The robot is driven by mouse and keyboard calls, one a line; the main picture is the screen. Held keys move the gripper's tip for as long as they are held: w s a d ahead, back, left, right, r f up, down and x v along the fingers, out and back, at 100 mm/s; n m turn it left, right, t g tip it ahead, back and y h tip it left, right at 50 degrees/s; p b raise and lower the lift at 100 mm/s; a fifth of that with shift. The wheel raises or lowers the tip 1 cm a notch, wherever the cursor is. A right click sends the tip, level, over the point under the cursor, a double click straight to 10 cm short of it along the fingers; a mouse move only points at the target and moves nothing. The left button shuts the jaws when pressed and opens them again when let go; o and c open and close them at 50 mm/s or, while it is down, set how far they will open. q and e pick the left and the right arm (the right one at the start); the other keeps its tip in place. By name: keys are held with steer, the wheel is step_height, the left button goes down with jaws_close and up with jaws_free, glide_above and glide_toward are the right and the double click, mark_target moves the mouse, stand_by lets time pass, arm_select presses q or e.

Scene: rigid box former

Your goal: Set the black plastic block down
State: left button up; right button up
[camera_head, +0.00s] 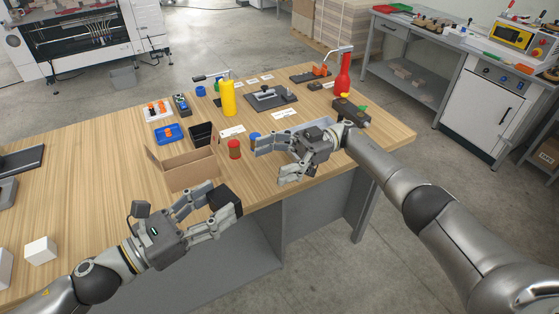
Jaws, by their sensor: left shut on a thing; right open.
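The black plastic block (224,199) is a dark cube held between the fingers of my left gripper (211,211). My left gripper is shut on it near the table's front edge, just in front of an open brown cardboard box (190,172). The fingers cover part of the block, and I cannot tell whether it touches the table. My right gripper (276,159) is open and empty, over the front right part of the wooden table (100,150). It partly hides a light grey tray (318,124) behind it.
Behind the box stand a black bin (202,133), a red jar (234,149) and a blue tray (168,134). A yellow bottle (228,98) and a red bottle (342,75) stand further back. A white cube (40,250) sits at the left. The table's left middle is clear.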

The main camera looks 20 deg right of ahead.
mark_target(232, 192)
steer(key=s+a+h, duration=0.1)
steer(key=s+a, duration=0.1)
steer(key=a, duration=0.1)
steer(key=s+a+g, duration=0.1)
steer(key=s+a, duration=0.2)
steer(key=s+a+n+g+h, duration=0.1)
steer(key=s+a, duration=0.1)
steer(key=a, duration=0.1)
steer(key=shift+s+a+r+h, duration=0.2)
steer(key=shift+a+r+h, duration=0.1)
steer(key=shift+a+r, duration=0.1)
steer(key=c, duration=1.2)
arm_select(q)
steer(key=o, duration=1.2)
steer(key=shift+c, duration=0.2)
